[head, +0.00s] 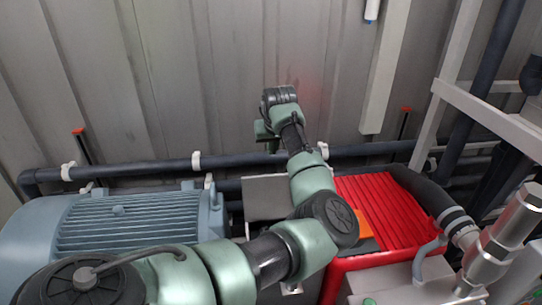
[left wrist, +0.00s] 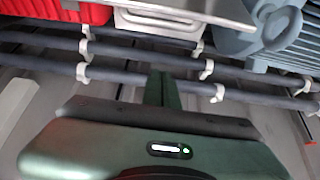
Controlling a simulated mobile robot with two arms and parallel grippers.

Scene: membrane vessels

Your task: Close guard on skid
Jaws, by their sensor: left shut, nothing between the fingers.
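The guard appears to be the flat grey metal plate (head: 264,198) between the blue-grey motor and the red ribbed unit. In the left wrist view its edge (left wrist: 215,12) crosses the top, with a pale handle-like bar (left wrist: 165,22) along it. Its hinge is not visible, and I cannot tell how far it stands open. My left gripper (head: 264,131) is beyond the plate, near the back wall and above the pipes. Its fingers (left wrist: 163,82) are together and empty, apart from the plate in the left wrist view. My left forearm partly hides the plate's right side. My right gripper is not in view.
The motor (head: 130,222) stands at left and the red ribbed unit (head: 385,208) at right. Dark pipes (head: 130,170) with white clamps run along the corrugated wall (head: 150,80). A pale frame (head: 490,115) and metal fittings (head: 500,240) crowd the right side.

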